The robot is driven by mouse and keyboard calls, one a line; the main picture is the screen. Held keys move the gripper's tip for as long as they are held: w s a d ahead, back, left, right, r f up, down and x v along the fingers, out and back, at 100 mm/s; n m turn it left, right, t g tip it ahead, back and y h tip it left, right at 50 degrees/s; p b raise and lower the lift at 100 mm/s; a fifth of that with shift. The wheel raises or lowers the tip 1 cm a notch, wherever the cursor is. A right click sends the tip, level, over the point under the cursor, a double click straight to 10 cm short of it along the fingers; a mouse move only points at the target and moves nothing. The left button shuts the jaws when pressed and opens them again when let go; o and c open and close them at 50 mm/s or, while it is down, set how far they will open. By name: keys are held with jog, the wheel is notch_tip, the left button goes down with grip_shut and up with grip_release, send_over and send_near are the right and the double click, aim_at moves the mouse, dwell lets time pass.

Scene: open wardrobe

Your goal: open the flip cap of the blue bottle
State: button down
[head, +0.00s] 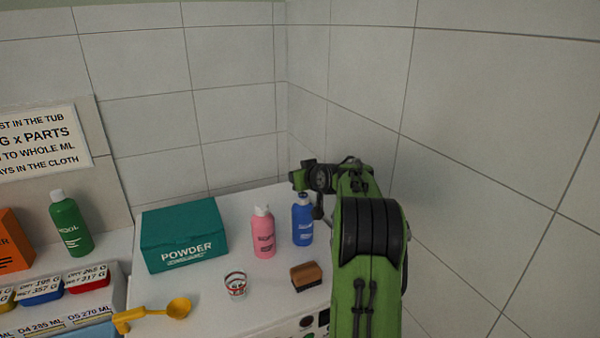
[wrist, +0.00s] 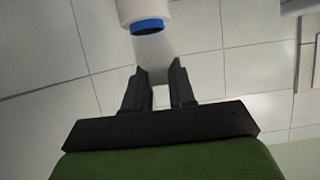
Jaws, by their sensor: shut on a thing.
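The blue bottle (head: 302,226) stands upright on the white top, right of the pink bottle. My gripper (head: 318,210) is at the upper right of the blue bottle, beside its cap. In the wrist view, my gripper (wrist: 160,76) points at a white rounded part with a blue ring (wrist: 148,27) at its end. A pale piece, seemingly the flip cap (wrist: 155,53), runs from there to between my fingertips, and the fingers are shut on it. The head view is too small to show how far the cap is tilted.
A pink bottle (head: 264,234) stands close on the left. Tiled walls rise behind and at right.

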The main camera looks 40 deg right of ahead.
jog(key=c, duration=1)
grip_release()
jog(key=shift+s, duration=0.1)
jog(key=b+v, duration=0.3)
jog(key=v, duration=1.2)
jog(key=shift+s, duration=0.3)
